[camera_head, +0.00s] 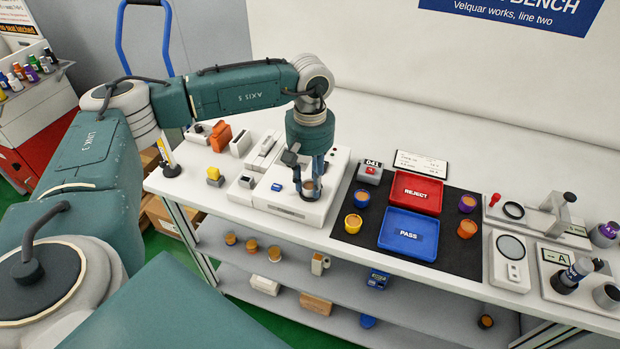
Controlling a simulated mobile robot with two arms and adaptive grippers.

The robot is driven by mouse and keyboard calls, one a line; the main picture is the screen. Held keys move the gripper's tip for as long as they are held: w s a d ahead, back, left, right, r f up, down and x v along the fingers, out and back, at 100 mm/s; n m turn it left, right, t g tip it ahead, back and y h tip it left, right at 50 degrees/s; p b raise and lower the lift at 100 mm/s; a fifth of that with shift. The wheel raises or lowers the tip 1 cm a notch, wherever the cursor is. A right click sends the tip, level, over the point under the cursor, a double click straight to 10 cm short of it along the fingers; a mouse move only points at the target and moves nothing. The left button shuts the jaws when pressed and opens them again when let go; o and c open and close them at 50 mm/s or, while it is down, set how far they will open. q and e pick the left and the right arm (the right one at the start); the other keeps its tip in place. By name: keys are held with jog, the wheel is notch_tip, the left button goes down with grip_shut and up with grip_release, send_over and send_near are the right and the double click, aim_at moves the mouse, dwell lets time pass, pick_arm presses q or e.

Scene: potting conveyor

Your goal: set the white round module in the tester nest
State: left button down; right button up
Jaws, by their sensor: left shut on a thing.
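My left gripper (312,182) points straight down over the right part of the white tester (296,211). It is shut on a small round module with a brown top (309,186); its side wall is mostly hidden by the fingers, and I take it for the white round module. The tester nest under it is largely covered by the gripper, with only a dark edge beside the fingers. I cannot tell whether the module touches the nest. My right gripper is not in view.
To the right, a black mat (348,246) holds a red REJECT tray (438,183), a blue PASS tray (384,241), and yellow (353,224), purple (467,203) and orange (467,229) modules. Small devices crowd the bench left of the tester. A handled fixture (545,215) stands far right.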

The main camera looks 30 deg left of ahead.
aim_at(311, 186)
pick_arm(q)
jog(key=shift+f, duration=0.1)
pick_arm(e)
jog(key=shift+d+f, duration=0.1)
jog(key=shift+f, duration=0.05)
pick_arm(q)
jog(key=shift+f+b, duration=0.15)
jog(key=shift+b, duration=0.15)
jog(key=c, duration=1.4)
grip_release()
jog(key=shift+o, duration=0.3)
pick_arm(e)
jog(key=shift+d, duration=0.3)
pick_arm(q)
jog(key=shift+r, duration=0.45)
notch_tip(311, 186, up, 12)
jog(key=b, duration=0.2)
jog(key=shift+f, duration=0.15)
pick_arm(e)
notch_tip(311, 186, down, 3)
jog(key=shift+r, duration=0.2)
